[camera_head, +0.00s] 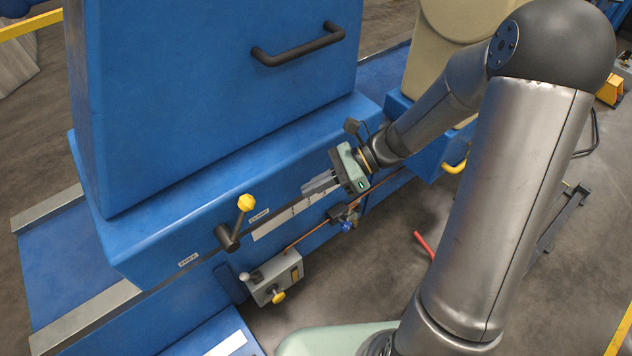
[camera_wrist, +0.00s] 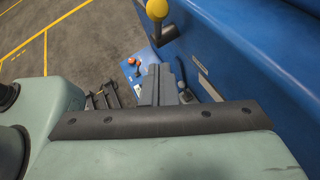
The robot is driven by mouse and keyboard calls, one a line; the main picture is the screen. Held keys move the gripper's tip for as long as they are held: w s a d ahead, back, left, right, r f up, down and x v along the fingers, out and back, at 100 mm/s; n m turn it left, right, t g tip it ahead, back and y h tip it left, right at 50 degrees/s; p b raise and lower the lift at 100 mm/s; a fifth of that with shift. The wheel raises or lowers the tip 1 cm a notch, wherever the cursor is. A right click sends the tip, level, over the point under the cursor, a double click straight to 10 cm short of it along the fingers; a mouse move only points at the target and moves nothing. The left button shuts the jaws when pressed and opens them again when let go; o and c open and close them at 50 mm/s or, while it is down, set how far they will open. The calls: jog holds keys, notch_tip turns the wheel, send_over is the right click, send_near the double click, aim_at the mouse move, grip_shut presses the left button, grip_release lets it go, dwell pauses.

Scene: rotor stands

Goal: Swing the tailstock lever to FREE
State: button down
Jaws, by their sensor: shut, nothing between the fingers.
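The tailstock lever is a dark arm with a yellow knob (camera_head: 246,202) on a dark hub (camera_head: 228,238), on the front of the blue tailstock housing (camera_head: 150,245). It points up and slightly right in the head view. One small label plate (camera_head: 188,259) lies to its lower left and another (camera_head: 259,215) to its right; their lettering is too small to read surely. My gripper (camera_head: 309,188) is shut and empty, to the right of the knob and apart from it. In the wrist view the yellow knob (camera_wrist: 157,9) is at the top, beyond the closed fingers (camera_wrist: 160,85).
A grey valve box (camera_head: 273,278) with a yellow knob sits below the lever. A copper-coloured pipe (camera_head: 305,236) runs from it to a fitting with a blue knob (camera_head: 346,225). A black handle (camera_head: 298,46) is on the upper housing. Floor at right holds a red bar (camera_head: 424,245).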

jog(key=s+a+f+b, duration=0.1)
jog(key=a, duration=0.8)
jog(key=shift+s+f, duration=0.15)
jog(key=shift+s, duration=0.15)
